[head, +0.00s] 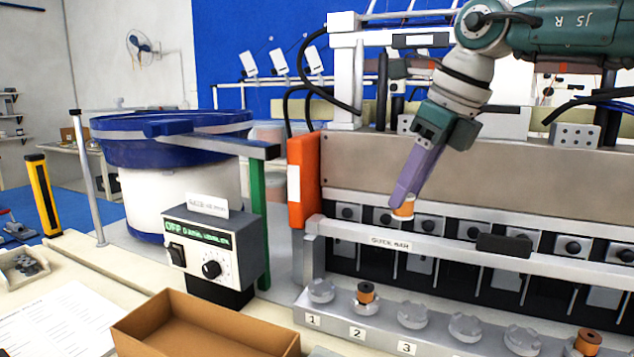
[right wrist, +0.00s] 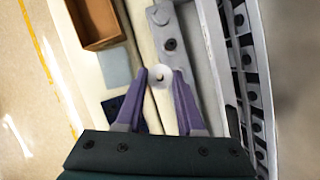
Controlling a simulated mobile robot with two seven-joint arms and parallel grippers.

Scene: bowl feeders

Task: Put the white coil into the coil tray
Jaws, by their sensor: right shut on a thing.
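My right gripper (head: 405,196) has purple fingers and points down in front of the machine's dark slots. It is shut on the white coil (head: 404,210), which shows a pale and orange side below the fingertips in the head view. In the right wrist view the coil (right wrist: 160,77) is a white round end with a small dark centre, between the two fingertips (right wrist: 159,76). A brown, open, empty tray (head: 212,320) stands at the bottom of the head view, left of the gripper; no label on it is readable. My left gripper is not in view.
A metal strip (head: 386,327) with numbered round nests runs below the gripper. A dark-topped orange coil (head: 365,292) sits on nest 2, another (head: 588,341) at far right. A rail (head: 450,252) crosses behind the nests. A control box (head: 211,250) stands behind the tray.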

